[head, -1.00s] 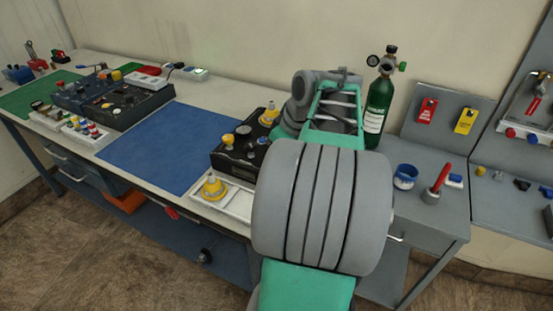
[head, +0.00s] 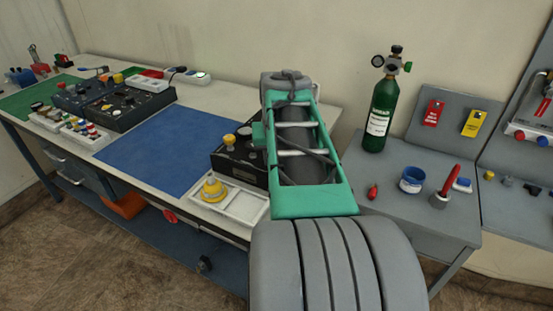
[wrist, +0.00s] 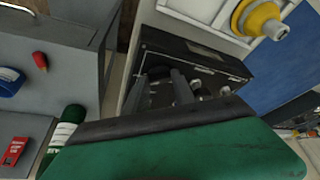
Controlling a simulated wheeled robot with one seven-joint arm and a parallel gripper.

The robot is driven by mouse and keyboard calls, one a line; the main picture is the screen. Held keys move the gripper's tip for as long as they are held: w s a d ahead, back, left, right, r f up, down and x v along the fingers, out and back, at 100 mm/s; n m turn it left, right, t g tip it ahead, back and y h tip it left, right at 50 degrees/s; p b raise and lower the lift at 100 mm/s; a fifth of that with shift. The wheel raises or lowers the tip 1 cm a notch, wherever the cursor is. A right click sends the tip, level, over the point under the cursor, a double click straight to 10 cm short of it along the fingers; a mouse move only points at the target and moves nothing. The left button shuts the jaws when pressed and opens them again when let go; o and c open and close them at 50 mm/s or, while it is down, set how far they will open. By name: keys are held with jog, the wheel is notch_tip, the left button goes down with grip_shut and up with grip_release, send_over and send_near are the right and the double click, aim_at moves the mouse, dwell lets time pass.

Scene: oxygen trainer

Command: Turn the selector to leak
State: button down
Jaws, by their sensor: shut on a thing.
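The black oxygen trainer box (head: 234,162) sits on the bench, partly hidden behind my arm in the head view. A yellow knob (head: 229,141) shows on its top. In the wrist view the box (wrist: 215,58) lies beyond my gripper (wrist: 175,92). The dark fingers reach down to its panel and are shut on what appears to be the selector, which they hide. Its pointer and label cannot be read. Other small knobs (wrist: 225,91) show on the panel beside the fingers. In the head view my arm hides the gripper.
A white tray (head: 249,208) with a yellow fitting (head: 213,188) stands in front of the box. A green oxygen cylinder (head: 381,115) stands to the right, near a blue-and-white tape roll (head: 411,180) and a small red item (head: 373,192). The blue mat (head: 160,150) is clear.

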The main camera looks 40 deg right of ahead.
jog(key=shift+m, duration=0.4)
jog(key=c, duration=1)
grip_release()
jog(key=shift+c, duration=0.2)
jog(key=v, duration=0.7)
jog(key=shift+a+r, duration=0.2)
jog(key=shift+r, duration=0.15)
